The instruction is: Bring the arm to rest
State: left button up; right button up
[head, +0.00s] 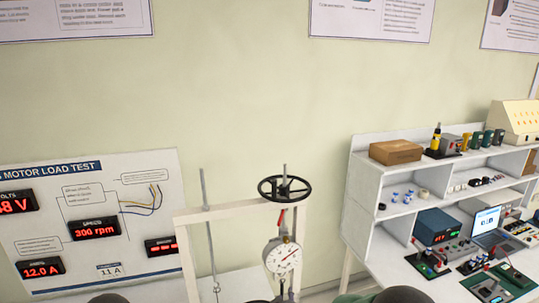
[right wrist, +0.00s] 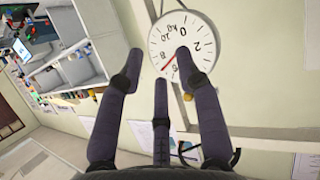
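My right gripper (right wrist: 158,66) shows in the right wrist view, its dark fingers spread apart with nothing held between them. The round white dial scale (right wrist: 182,40) lies beyond the fingertips, and one fingertip overlaps its face. In the head view the dial scale (head: 283,257) hangs below a black handwheel (head: 285,188) on a pale frame (head: 240,207). Dark rounded shapes, probably parts of my arms, just enter the bottom edge of the head view. My left gripper cannot be made out.
A motor load test board (head: 95,215) with red displays stands at the left. A white shelf unit (head: 362,190) at the right carries a cardboard box (head: 396,152), small parts and a laptop (head: 488,228). A thin rod (head: 208,235) stands left of the dial. The wall above is clear except for posters.

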jog(key=s+d+f+m+g+y, duration=0.25)
jog(key=s+f+g, duration=0.25)
jog(key=s+f, duration=0.65)
jog(key=s+d+f+m+g+y, duration=0.1)
jog(key=s+d+f+g, duration=0.3)
jog(key=s+f, duration=0.75)
jog(key=s+f+m+g+y, duration=0.2)
jog(key=s+f+g, duration=0.2)
jog(key=s, duration=0.8)
notch_tip(320, 180, down, 26)
jog(key=w+a+n+b, duration=0.1)
jog(key=a+b, duration=0.1)
jog(key=b, duration=2.5)
jog(key=shift+a+r, duration=0.15)
jog(key=shift+a, duration=0.1)
